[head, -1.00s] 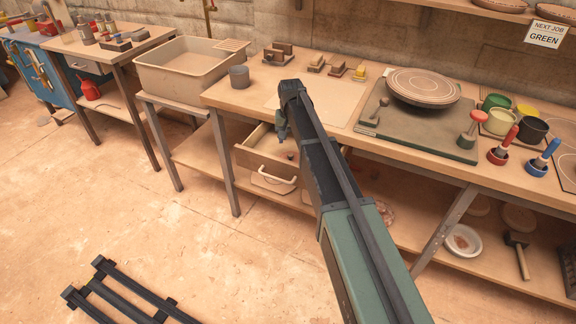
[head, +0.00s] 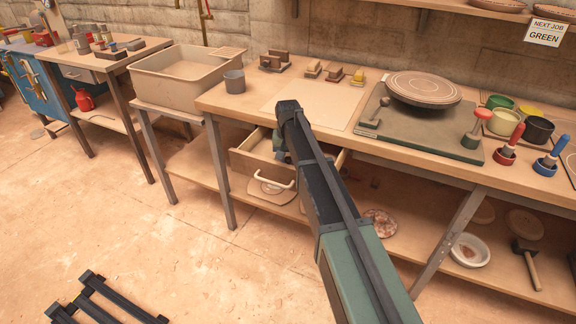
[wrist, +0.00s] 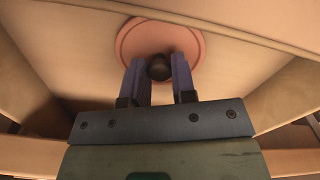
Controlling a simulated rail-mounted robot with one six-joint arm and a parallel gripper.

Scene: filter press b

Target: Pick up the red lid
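The red lid (wrist: 125,40) is a flat, pinkish-red disc with a dark round knob (wrist: 159,67), seen in the wrist view lying on the floor of the open drawer (head: 268,182). My gripper (wrist: 158,68) reaches down to it, one bluish finger on each side of the knob. The gaps between fingers and knob are too small to tell whether they grip it. In the head view my gripper (head: 279,150) is inside the drawer, partly behind my arm, and the lid is hidden there.
The drawer's walls stand close around my gripper, under the workbench (head: 225,98). On the bench are a grey cup (head: 235,81), a round board (head: 423,88) on a dark plate, and several pots and stamps at the right. A grey sink (head: 188,72) is to the left.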

